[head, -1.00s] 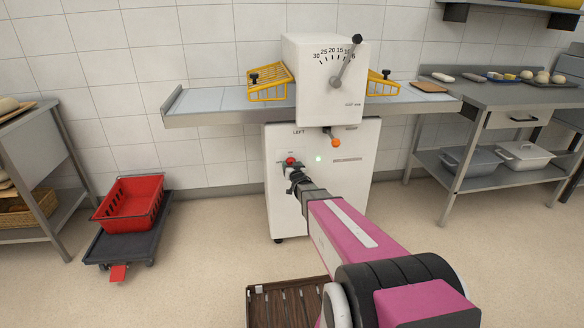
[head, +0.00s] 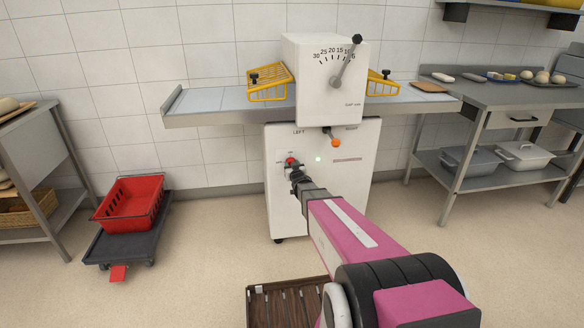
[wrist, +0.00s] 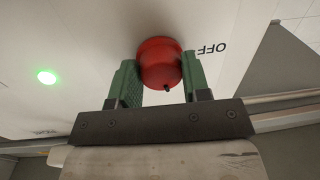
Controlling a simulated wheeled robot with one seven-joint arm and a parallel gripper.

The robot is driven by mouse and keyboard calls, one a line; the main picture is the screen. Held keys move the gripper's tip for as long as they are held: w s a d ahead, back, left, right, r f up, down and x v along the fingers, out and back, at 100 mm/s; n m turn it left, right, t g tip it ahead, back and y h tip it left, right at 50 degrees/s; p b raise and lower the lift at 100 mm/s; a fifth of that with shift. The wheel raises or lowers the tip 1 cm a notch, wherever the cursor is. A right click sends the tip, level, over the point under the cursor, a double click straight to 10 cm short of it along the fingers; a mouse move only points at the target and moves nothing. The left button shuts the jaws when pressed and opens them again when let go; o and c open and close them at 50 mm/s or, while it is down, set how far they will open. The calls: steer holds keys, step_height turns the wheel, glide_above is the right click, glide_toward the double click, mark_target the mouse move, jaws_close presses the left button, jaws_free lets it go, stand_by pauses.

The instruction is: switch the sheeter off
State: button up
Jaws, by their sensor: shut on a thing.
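The sheeter (head: 328,188) is a white machine against the tiled wall, with a dial scale and lever on its upper head. On its front panel is a red round knob (head: 290,160), partly hidden by my gripper in the head view. In the wrist view the red knob (wrist: 160,62) sits between the two green finger pads of my gripper (wrist: 162,75), which is shut on it. The letters "OFF" show beside the knob. A green light (wrist: 46,77) glows to its left; it also shows on the panel in the head view (head: 318,159).
Yellow guards (head: 268,82) stand on the sheeter's bed. A red crate (head: 130,200) on a dolly is at left, a steel table (head: 500,98) at right. A slatted wooden thing (head: 285,302) lies low in front.

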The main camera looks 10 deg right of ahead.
steer(key=shift+r+n+g+h, duration=0.1)
steer(key=shift+n+g+h, duration=0.15)
steer(key=shift+n, duration=3.45)
steer(key=shift+n+g+h, duration=0.15)
steer(key=shift+n+h, duration=0.2)
steer(key=shift+n, duration=3.35)
steer(key=o, duration=0.9)
steer(key=shift+s, duration=0.1)
steer(key=s, duration=0.7)
steer(key=s+r, duration=0.1)
steer(key=s, duration=0.2)
steer(key=shift+s, duration=0.35)
